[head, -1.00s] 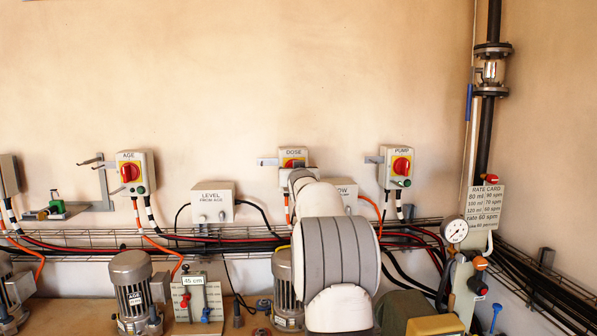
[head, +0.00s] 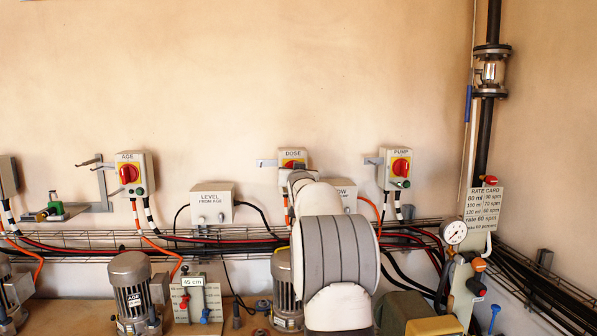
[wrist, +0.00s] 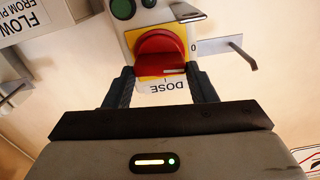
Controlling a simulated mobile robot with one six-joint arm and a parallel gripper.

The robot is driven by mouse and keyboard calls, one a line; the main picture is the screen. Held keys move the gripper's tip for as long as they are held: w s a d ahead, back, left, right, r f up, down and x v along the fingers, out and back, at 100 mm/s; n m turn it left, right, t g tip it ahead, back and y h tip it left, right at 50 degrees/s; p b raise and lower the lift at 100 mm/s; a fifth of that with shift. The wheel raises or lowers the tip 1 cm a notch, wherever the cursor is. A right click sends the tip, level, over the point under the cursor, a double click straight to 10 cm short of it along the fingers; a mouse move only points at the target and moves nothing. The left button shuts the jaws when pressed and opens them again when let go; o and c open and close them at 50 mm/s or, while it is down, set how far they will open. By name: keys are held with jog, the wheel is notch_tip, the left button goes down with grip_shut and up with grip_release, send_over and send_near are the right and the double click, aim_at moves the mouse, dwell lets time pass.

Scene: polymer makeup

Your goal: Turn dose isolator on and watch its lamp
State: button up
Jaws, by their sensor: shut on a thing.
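The dose isolator (head: 293,153) is a pale box on the back wall, with a red rotary knob on a yellow plate; my arm covers its lower part in the head view. The wrist view shows it upside down. Its red knob (wrist: 160,50) lies between the fingers of my gripper (wrist: 160,72), which is shut on it. A white mark shows on the knob's near edge, and a "0" stands to the right.
A grey bracket (wrist: 222,46) with a rod sticks out beside the dose isolator. The flow box (wrist: 20,22) is close on the other side. The age isolator (head: 134,173) and pump isolator (head: 397,168) flank it. A cable tray (head: 100,241) runs below.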

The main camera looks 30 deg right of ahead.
jog(key=m+p, duration=0.1)
jog(key=m, duration=0.4)
jog(key=f+m+p, duration=0.1)
jog(key=m+p, duration=0.1)
jog(key=m, duration=0.4)
jog(key=m+p, duration=0.2)
jog(key=m, duration=0.3)
jog(key=shift+s+d+f, duration=0.15)
jog(key=shift+d, duration=0.1)
jog(key=shift+m, duration=0.5)
jog(key=o, duration=0.6)
jog(key=shift+c, duration=0.2)
jog(key=o, duration=0.4)
jog(key=shift+r, duration=0.3)
jog(key=shift+s+a, duration=0.1)
